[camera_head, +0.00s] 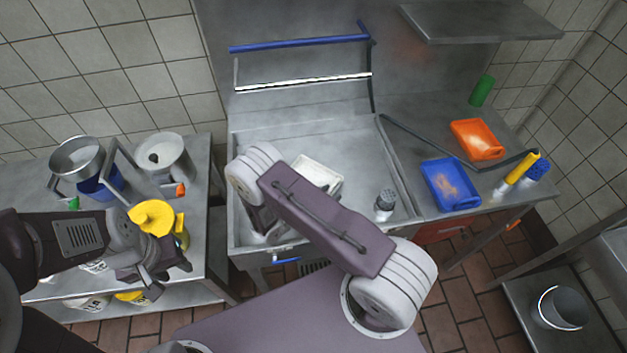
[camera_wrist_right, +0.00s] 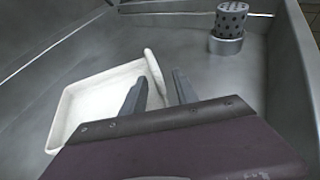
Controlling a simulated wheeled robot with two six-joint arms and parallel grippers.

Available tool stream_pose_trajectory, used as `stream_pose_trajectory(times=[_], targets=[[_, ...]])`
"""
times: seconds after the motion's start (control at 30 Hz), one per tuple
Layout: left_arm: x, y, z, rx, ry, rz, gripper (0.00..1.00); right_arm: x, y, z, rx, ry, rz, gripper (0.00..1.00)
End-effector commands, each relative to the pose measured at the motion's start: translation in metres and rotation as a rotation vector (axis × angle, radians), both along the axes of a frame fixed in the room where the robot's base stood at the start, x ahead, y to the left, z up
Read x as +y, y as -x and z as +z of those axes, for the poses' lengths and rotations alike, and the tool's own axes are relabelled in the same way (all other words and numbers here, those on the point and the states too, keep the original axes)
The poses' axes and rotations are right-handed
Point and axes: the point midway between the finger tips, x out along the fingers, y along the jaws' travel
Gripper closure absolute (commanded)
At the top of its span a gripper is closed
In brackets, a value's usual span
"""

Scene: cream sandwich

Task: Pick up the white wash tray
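The white wash tray (camera_head: 318,173) lies in the metal sink, partly hidden behind my right arm in the head view. In the right wrist view the tray (camera_wrist_right: 92,102) is at left centre and looks empty. My right gripper (camera_wrist_right: 160,92) is open. One finger shows over the inside of the tray and the other outside its right wall, so the wall lies between them; contact cannot be told. My left gripper (camera_head: 150,275) is over the left table, beside a yellow object (camera_head: 152,217); its finger opening is unclear.
A perforated metal drain strainer (camera_head: 384,204) stands in the sink, right of the tray. Blue (camera_head: 451,185) and orange (camera_head: 477,139) trays lie on the right counter. Metal pots (camera_head: 77,158) stand on the left table. The sink walls (camera_wrist_right: 285,70) surround my right gripper.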

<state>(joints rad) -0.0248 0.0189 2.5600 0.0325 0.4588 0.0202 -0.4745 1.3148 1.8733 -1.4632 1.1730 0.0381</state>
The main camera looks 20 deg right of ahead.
Motion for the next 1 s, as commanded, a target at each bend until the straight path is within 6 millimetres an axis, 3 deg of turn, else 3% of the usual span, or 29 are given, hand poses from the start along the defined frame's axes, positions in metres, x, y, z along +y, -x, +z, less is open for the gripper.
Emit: stream_pose_trajectory(times=[0.17,0.3,0.33,0.73,0.87,1.0], targets=[[0.000,0.000,0.000,0.000,0.000,0.000,0.62,-0.001,-0.001,-0.001,0.000,0.000,0.001,0.64],[0.000,0.000,0.000,0.000,0.000,0.000,0.62,0.000,0.000,-0.001,0.000,0.000,0.001,0.97],[0.000,0.000,0.000,0.000,0.000,0.000,0.62,0.000,0.000,-0.001,0.000,0.000,0.001,1.00],[0.000,0.000,0.000,0.000,0.000,0.000,0.62,0.000,-0.001,0.003,-0.001,-0.001,0.001,1.00],[0.000,0.000,-0.001,0.000,0.000,0.000,0.62,0.000,-0.001,0.017,-0.002,-0.001,0.001,1.00],[0.000,0.000,-0.002,0.000,0.000,0.000,0.62,-0.003,0.000,0.045,-0.003,-0.001,-0.002,1.00]])
